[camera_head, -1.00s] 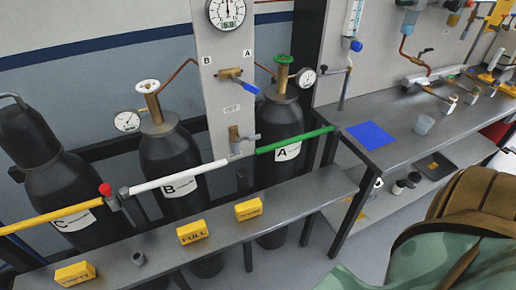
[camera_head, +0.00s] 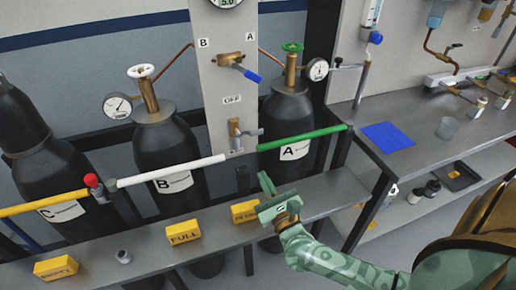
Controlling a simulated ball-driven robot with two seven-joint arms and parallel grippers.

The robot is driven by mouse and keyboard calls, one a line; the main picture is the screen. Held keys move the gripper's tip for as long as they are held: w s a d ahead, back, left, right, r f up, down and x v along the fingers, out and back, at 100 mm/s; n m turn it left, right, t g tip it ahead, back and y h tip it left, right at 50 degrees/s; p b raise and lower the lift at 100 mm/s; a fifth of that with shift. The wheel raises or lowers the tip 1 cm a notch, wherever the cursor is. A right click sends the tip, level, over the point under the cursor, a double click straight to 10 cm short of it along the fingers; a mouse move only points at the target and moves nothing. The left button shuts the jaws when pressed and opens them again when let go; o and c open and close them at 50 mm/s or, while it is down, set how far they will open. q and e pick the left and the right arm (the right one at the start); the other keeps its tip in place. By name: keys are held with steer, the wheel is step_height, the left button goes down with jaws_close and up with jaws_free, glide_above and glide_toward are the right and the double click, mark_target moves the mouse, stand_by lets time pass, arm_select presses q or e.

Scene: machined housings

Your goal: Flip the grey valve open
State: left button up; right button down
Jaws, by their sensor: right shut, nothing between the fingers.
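The grey valve (camera_head: 243,133) sits low on the upright panel, below a small label. It has a brass body and a grey lever pointing sideways to the right. My right gripper (camera_head: 266,182) is in front of the bench shelf, below and to the right of the valve and apart from it. It is shut and empty. My left gripper is not in view.
A blue-levered valve (camera_head: 245,72) is higher on the panel. Black cylinders A (camera_head: 287,110), B (camera_head: 166,145) and C (camera_head: 48,165) stand behind coloured rails. Yellow blocks, such as the FULL block (camera_head: 183,233), lie on the shelf (camera_head: 145,240).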

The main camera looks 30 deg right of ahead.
mark_target(257, 147)
steer(key=d+m+h, duration=0.1)
steer(key=m, duration=0.2)
steer(key=shift+d+r+h, duration=0.25)
steer(key=shift+d+h, duration=0.15)
steer(key=shift+w, duration=0.1)
steer(key=x, duration=1)
steer(key=shift+f, duration=0.1)
